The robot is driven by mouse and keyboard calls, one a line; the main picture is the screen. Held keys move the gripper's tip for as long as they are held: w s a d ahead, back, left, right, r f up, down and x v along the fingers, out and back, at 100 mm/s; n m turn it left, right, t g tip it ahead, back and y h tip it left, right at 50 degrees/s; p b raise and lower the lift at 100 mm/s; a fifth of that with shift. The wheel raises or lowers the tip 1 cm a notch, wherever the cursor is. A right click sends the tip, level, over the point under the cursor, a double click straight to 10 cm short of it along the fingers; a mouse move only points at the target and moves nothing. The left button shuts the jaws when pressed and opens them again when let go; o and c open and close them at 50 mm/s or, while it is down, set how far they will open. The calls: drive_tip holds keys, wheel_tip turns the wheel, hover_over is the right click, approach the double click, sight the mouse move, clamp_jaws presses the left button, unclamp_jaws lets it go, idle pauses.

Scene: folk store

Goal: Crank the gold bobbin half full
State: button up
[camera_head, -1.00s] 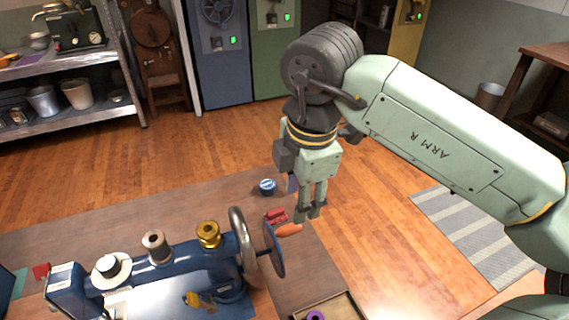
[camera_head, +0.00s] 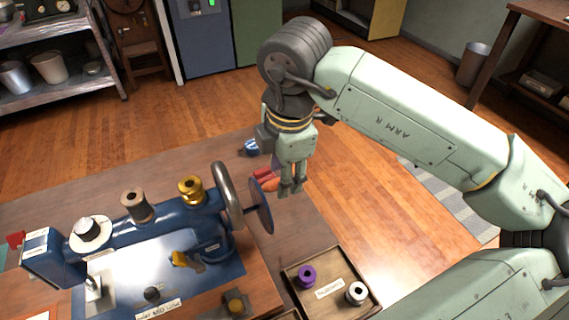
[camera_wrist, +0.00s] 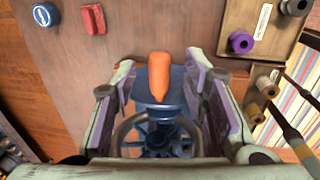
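A gold bobbin-shaped spool (camera_head: 190,187) stands upright on top of the blue sewing machine (camera_head: 160,218); how much thread it holds is too small to tell. A smaller yellow part (camera_head: 182,258) sits low at the machine's front. The machine's handwheel (camera_head: 228,195) and a dark blue disc (camera_head: 261,206) are at its right end. My gripper (camera_head: 291,190) points down just beyond the disc. In the wrist view my gripper (camera_wrist: 160,80) is open, with an orange handle (camera_wrist: 159,76) between its fingers, apart from both. The handle (camera_head: 271,184) is partly hidden in the head view.
A tray (camera_head: 323,309) at the front right holds a purple spool (camera_head: 307,274) and a white spool (camera_head: 356,293). A tan spool (camera_head: 137,204) stands on the machine.

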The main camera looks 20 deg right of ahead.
drive_tip(key=shift+w+f, duration=0.1)
drive_tip(key=shift+f, duration=0.55)
drive_tip(key=shift+f+b, duration=0.25)
drive_tip(key=shift+b, duration=0.45)
drive_tip(key=shift+r, duration=0.1)
drive_tip(key=shift+c, duration=0.6)
drive_tip(key=c, duration=0.8)
drive_tip(key=shift+o, duration=0.2)
